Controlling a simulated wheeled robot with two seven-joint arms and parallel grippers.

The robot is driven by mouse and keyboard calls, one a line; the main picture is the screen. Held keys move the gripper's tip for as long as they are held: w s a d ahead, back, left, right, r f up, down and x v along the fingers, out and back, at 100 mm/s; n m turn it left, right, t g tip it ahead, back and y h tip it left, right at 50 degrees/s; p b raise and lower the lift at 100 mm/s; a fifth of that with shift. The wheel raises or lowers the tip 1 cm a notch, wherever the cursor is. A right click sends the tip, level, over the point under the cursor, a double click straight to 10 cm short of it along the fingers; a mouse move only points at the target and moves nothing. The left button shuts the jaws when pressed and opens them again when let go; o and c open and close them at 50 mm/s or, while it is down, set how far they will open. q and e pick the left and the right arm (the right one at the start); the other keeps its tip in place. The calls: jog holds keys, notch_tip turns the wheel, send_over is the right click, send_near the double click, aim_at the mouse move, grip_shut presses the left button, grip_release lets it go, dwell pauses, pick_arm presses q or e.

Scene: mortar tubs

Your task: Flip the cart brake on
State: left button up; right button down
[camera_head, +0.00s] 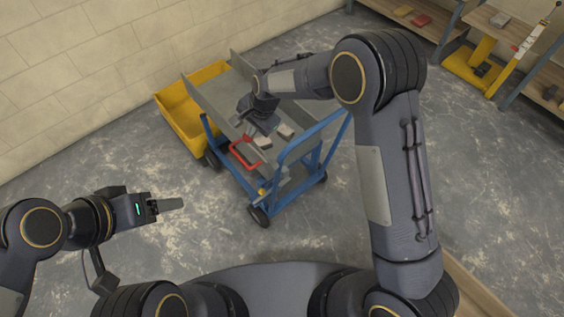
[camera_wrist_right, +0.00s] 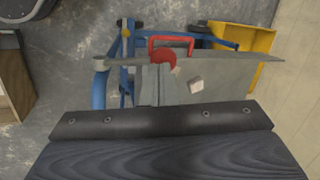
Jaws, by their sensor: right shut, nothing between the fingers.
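The cart has a blue frame (camera_head: 300,147) and a grey sheet-metal bed, and stands on the floor in front of me. A red U-shaped bar (camera_head: 243,155), perhaps the brake lever, is on its near side. In the right wrist view the red bar (camera_wrist_right: 170,39) joins a red disc (camera_wrist_right: 163,60). My right gripper (camera_head: 246,137) is shut and empty, just above the red part. In the wrist view its fingertips (camera_wrist_right: 157,70) overlap the disc's lower edge; I cannot tell whether they touch. My left gripper (camera_head: 178,204) hangs over bare floor at left, its finger gap not visible.
A yellow tub (camera_head: 188,122) stands behind the cart by the block wall. Small pale blocks (camera_head: 286,131) lie on the cart bed, one close to my right gripper. Shelves (camera_head: 425,22) with bricks and a yellow stand (camera_head: 478,68) are at the far right. The floor at left is clear.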

pick_arm(q)
jog(key=shift+w+a+f, duration=0.2)
jog(key=shift+w+a, duration=0.05)
jog(key=shift+w, duration=0.05)
pick_arm(e)
jog(key=shift+w+a+f, duration=0.2)
jog(key=shift+w+a, duration=0.05)
jog(key=shift+w, duration=0.05)
